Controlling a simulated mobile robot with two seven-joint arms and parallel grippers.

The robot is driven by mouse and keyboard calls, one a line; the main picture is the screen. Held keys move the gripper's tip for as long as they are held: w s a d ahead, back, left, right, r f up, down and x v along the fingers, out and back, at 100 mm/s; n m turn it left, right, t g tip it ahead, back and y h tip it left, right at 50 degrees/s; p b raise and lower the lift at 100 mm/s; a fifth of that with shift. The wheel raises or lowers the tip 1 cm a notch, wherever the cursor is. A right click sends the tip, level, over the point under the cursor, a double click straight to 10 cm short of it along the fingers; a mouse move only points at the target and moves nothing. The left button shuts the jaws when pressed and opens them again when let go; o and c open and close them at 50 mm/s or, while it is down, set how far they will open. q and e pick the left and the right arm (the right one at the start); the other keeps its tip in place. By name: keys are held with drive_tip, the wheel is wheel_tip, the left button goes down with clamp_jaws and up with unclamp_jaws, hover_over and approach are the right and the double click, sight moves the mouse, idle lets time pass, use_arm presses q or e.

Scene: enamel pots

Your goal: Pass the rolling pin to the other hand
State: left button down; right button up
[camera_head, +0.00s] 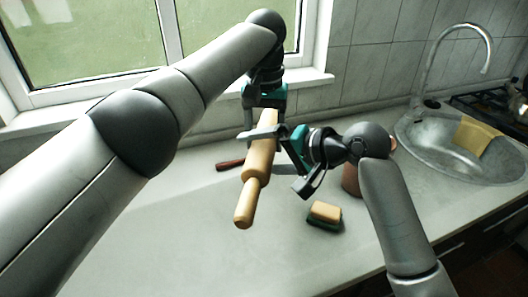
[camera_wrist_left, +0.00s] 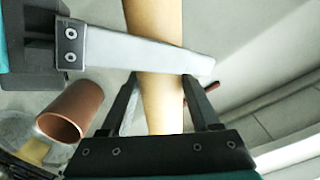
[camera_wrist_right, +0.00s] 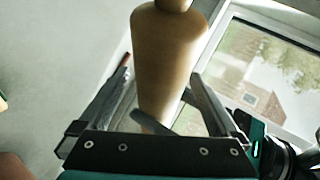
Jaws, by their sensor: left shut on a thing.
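The wooden rolling pin (camera_head: 256,164) hangs tilted above the counter, its lower handle toward me. My left gripper (camera_head: 266,112) is shut on its upper part; in the left wrist view the pin (camera_wrist_left: 155,18) passes between the left fingers (camera_wrist_left: 160,108). My right gripper (camera_head: 272,146) is at the pin's body from the right, just below the left one. In the right wrist view its open fingers (camera_wrist_right: 160,105) stand on either side of the pin (camera_wrist_right: 166,50), with a gap visible. One right finger crosses the pin in the left wrist view. Exact contact cannot be told.
On the counter (camera_head: 150,235) are a sponge with a green base (camera_head: 325,211), a dark red-handled thing (camera_head: 230,164) and a brown pot (camera_head: 351,181), partly hidden by my right arm. A sink (camera_head: 420,150) with a yellow cloth (camera_head: 475,135) is at right. The window (camera_head: 100,40) is behind.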

clamp_jaws()
idle(0.6)
use_arm(q)
drive_tip(key=shift+c, duration=0.2)
unclamp_jaws()
use_arm(e)
drive_tip(key=shift+r, duration=0.1)
